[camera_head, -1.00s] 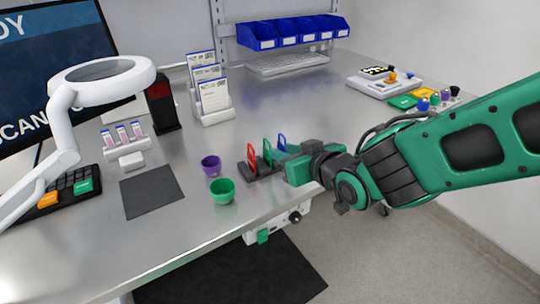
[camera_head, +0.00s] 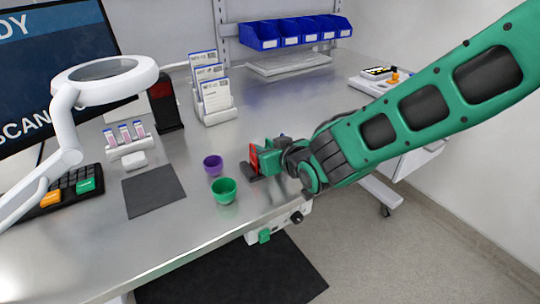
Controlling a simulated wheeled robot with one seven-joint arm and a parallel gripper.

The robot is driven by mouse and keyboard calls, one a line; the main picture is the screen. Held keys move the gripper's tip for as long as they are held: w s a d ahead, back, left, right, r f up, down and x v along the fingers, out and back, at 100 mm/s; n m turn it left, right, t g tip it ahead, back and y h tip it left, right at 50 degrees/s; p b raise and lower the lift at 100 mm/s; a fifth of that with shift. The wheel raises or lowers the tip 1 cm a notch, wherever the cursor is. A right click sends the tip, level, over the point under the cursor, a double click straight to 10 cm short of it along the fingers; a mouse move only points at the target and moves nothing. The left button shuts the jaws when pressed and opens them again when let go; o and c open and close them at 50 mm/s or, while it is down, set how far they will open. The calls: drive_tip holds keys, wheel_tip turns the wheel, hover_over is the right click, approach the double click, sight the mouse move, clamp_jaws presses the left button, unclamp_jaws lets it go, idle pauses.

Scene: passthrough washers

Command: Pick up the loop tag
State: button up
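A red loop tag (camera_head: 253,159) stands upright in a dark rack (camera_head: 249,172) near the table's front edge. My gripper (camera_head: 266,156) is at the rack, just right of the red tag and very close to it. I cannot tell whether it touches the tag. The gripper hides most of the rack and the green and blue loop tags that stood behind the red one; a small bit of blue shows above the gripper. The fingertips are too small and covered to show whether they are open or shut, or hold anything.
A purple cup (camera_head: 212,165) and a green cup (camera_head: 224,190) stand left of the rack. A dark mat (camera_head: 153,191) lies further left. A card holder (camera_head: 214,105) stands behind. Blue bins (camera_head: 295,32) hang at the back. The table's middle behind the rack is clear.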

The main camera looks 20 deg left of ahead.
drive_tip(key=shift+w+a+f, duration=0.15)
drive_tip(key=shift+w+a, duration=0.15)
clamp_jaws()
wheel_tip(320, 180, up, 10)
idle(0.6)
